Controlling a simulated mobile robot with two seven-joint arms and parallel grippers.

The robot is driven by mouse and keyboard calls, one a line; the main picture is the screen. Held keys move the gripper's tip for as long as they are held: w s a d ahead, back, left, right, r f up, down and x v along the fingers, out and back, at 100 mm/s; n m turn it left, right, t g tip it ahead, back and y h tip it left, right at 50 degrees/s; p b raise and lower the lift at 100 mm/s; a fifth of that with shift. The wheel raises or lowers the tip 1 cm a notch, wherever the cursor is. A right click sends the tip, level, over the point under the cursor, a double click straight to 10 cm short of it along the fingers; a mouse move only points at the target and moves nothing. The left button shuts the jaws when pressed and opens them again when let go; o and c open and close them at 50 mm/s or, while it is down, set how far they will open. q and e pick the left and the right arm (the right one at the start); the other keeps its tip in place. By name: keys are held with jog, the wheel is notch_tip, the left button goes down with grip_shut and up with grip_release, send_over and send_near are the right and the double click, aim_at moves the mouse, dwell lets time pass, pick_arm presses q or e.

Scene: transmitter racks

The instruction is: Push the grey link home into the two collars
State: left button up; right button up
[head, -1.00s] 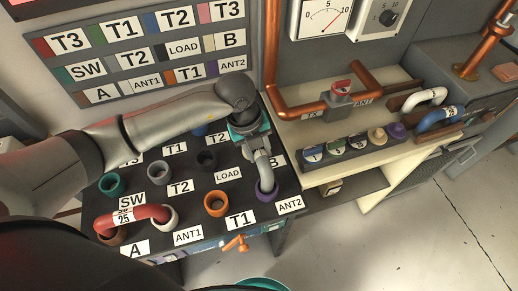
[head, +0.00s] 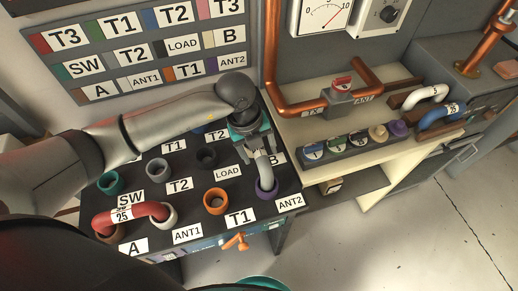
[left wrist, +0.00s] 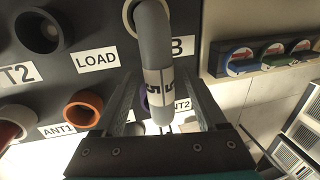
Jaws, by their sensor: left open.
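The grey link (head: 264,168) is a bent tube with a light band, in the head view and the left wrist view (left wrist: 157,60). Its near end is at the purple ANT2 collar (head: 267,193). Its far end is at the collar beside the B label (left wrist: 130,15), mostly hidden in the head view by my gripper. How deep either end sits I cannot tell. My left gripper (head: 256,155) is open, with one finger on each side of the link; both fingers show in the left wrist view (left wrist: 160,110). My right gripper is not in view.
A red link (head: 130,214) joins the A collar and the white ANT1 collar on the left. The orange T1 collar (head: 215,201) is empty beside the grey link. A cream shelf (head: 400,150) with several coloured knobs stands to the right, with white and blue links beyond.

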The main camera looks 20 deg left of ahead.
pick_arm(q)
jog(key=p+v, duration=0.1)
jog(key=v, duration=1.4)
jog(key=shift+r, duration=0.15)
